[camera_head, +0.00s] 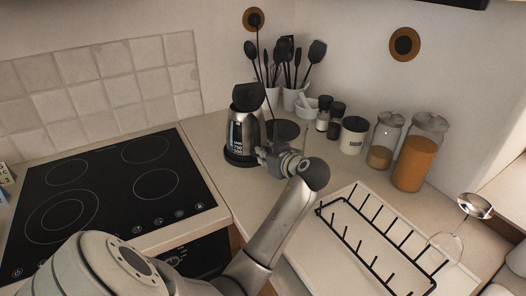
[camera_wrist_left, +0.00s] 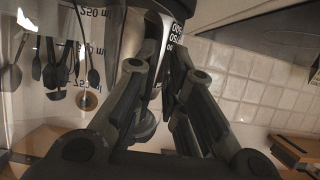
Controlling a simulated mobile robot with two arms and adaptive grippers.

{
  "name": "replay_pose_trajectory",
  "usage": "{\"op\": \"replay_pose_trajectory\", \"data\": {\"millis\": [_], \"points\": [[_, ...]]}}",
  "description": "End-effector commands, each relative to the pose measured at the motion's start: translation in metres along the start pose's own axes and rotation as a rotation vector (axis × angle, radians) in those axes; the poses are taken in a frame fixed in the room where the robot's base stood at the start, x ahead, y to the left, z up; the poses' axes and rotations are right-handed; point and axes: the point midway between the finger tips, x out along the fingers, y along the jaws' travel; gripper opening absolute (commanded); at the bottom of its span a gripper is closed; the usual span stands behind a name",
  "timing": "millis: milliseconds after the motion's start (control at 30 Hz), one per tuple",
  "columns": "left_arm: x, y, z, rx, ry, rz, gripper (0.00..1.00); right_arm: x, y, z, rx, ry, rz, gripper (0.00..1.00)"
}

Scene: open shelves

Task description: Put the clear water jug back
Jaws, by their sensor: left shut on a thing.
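In the left wrist view the fingers (camera_wrist_left: 160,85) close around a narrow part, probably the handle. The hold is partly hidden by the fingers. My right gripper is not in view.
A dark round thing (camera_head: 284,131) lies right behind the gripper. Black utensils (camera_head: 316,50) stand in white holders behind. Jars (camera_head: 417,160) and a canister (camera_head: 353,136) line the wall. A black rack (camera_head: 385,240) lies right, a black cooktop (camera_head: 110,195) left.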

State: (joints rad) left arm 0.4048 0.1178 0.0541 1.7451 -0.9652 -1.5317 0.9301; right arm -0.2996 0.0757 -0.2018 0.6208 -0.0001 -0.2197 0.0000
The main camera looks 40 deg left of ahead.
Motion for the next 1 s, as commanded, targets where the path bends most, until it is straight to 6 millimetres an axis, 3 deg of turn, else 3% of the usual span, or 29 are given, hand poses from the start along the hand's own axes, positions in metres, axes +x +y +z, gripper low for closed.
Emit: {"op": "replay_pose_trajectory", "data": {"millis": [200,633,667,800,1000], "points": [[0.008,-0.001,0.019,-0.001,0.006,0.001,0.00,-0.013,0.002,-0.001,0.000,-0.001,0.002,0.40],[0.011,-0.001,0.027,-0.005,0.006,0.003,0.00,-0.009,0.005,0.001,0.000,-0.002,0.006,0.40],[0.011,-0.001,0.030,0.002,0.000,0.000,0.14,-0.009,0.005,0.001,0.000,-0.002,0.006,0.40],[0.011,-0.001,0.029,0.003,-0.001,0.000,0.32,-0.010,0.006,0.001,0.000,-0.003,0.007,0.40],[0.011,-0.001,0.029,0.003,-0.001,0.000,0.33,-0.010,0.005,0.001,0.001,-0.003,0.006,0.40]]}}
